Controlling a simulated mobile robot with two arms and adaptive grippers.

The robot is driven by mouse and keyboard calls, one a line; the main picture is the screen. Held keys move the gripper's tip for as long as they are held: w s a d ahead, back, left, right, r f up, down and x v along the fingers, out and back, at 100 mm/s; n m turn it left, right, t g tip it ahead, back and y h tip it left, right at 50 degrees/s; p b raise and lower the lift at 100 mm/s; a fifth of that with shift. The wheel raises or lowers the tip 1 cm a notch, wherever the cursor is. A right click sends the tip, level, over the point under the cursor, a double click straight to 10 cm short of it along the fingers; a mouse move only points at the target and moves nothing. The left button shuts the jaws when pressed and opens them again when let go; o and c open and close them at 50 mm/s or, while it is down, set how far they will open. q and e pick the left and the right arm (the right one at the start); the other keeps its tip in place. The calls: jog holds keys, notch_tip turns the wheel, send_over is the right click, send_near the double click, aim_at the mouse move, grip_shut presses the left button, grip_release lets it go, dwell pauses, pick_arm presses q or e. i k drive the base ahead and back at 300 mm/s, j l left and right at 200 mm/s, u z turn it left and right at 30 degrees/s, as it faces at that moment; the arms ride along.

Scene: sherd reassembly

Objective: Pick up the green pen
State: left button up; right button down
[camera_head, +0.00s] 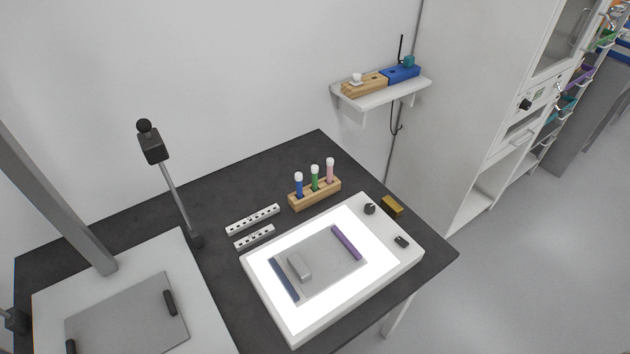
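The green pen (315,183) stands upright in a small wooden rack (316,195) on the dark table. It has a white cap and sits in the middle slot. A blue pen (298,189) is to its left and a pink pen (330,174) to its right, both with white caps. The lower end of each is hidden in the rack. Neither of my grippers shows in the head view.
A lit white panel (410,262) with a grey plate and small parts lies in front of the rack. Two white perforated bars (253,219) lie to its left. A yellow block (392,206) is at right. A wall shelf (385,97) hangs behind.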

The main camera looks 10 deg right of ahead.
aim_at(314, 168)
jog(key=l+u, duration=0.4)
jog(key=l, duration=0.2)
jog(key=l+u, duration=0.4)
jog(key=l, duration=0.2)
jog(key=l+u, duration=0.4)
jog(key=l, duration=0.2)
